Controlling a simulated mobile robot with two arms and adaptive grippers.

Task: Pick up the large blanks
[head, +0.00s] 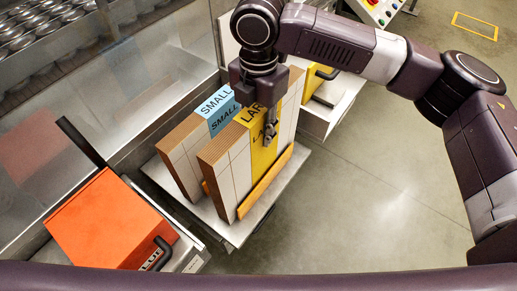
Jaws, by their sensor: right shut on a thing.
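The large blanks (225,183) stand upright as a white-faced stack with brown layered edges and a yellow band marked LARGE, on a grey tray (233,236). The small blanks (179,167), with a blue band marked SMALL, stand just behind and to the left of them. My right gripper (268,143) comes down from above at the yellow band, shut on the large blanks; the arm and gripper hide part of the band and top edge. My left gripper is not in view.
An orange box (108,222) with a black handle is at the lower left. An orange-yellow ledge (262,186) runs along the front of the large blanks. A clear panel and metal rollers (38,35) are at the upper left. Grey floor at the right is open.

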